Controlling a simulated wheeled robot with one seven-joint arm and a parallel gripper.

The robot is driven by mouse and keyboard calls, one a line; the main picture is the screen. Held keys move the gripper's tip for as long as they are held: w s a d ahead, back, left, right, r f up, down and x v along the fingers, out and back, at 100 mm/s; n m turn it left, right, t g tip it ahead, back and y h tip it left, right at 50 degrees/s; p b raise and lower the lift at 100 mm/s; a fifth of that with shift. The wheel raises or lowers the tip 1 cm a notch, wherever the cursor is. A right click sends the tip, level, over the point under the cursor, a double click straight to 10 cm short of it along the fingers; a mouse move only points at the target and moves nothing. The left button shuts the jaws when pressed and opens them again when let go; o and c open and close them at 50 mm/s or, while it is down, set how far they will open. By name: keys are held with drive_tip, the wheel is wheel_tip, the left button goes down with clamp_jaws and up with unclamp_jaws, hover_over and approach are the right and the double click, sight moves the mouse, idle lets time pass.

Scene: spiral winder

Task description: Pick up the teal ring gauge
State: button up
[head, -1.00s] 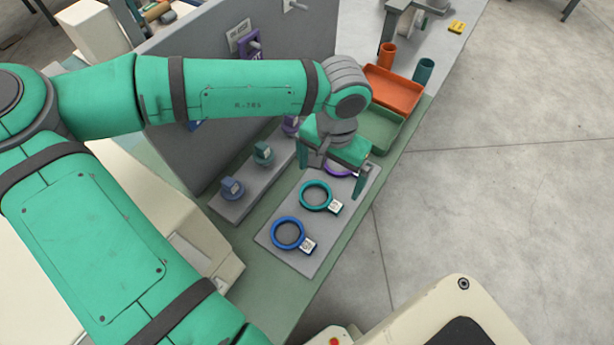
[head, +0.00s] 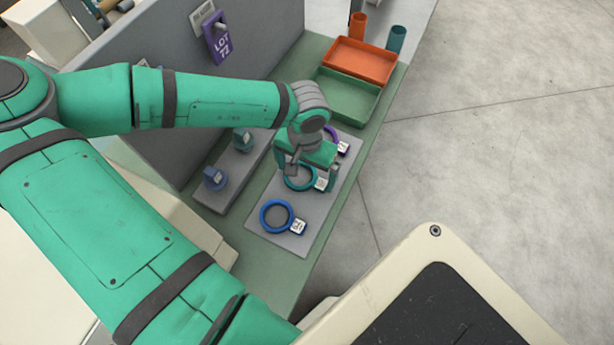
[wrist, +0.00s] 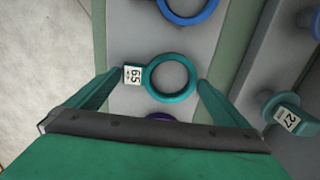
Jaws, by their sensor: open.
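The teal ring gauge (head: 300,188) lies flat on the grey plate (head: 262,238), between the blue ring gauge (head: 263,217) and the purple ring gauge (head: 343,148). My gripper (head: 305,178) is open above it and hides part of it in the head view. In the wrist view the teal ring (wrist: 149,80) lies ahead of and between my spread fingers (wrist: 150,90). Its white tag, marked 65, is near the left finger. The ring looks apart from the fingers. The purple ring is mostly hidden by my gripper in the wrist view.
Beside the plate, a raised grey block (head: 221,190) carries a blue plug (head: 214,179) and a teal plug (head: 242,140). A green tray (head: 347,98), an orange tray (head: 360,62) and two cups stand at the back. A grey wall panel (head: 165,60) rises on the left.

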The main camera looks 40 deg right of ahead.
drive_tip(key=shift+f, duration=0.4)
drive_tip(key=shift+d, duration=0.1)
drive_tip(key=shift+s, duration=0.15)
drive_tip(key=c, duration=0.8)
drive_tip(key=shift+c, duration=0.2)
drive_tip(key=shift+r, duration=0.15)
